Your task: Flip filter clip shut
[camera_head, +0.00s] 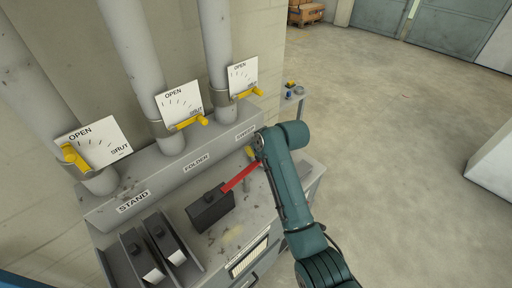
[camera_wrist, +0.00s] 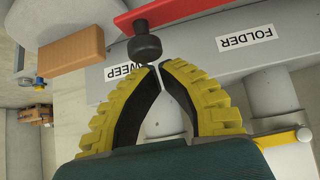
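The red bar (camera_head: 240,178), which looks like the filter clip, slants up and right from the dark box (camera_head: 210,208) on the bench. In the wrist view the red bar (camera_wrist: 170,12) crosses the top, with a round black knob (camera_wrist: 145,47) under it. My gripper (camera_wrist: 159,68) has yellow ribbed fingers with dark inner pads. Its tips are nearly together with only a narrow gap, and nothing shows held. The tips are just below the knob in the picture; I cannot tell whether they touch it. In the head view my arm hides most of the gripper.
Three pipes carry OPEN/SHUT plates with yellow handles (camera_head: 187,122) behind the bench. Two grey holders (camera_head: 147,255) stand left of the dark box. An orange-brown block (camera_wrist: 70,48) lies left of the knob in the wrist view. The floor (camera_head: 400,140) on the right is clear.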

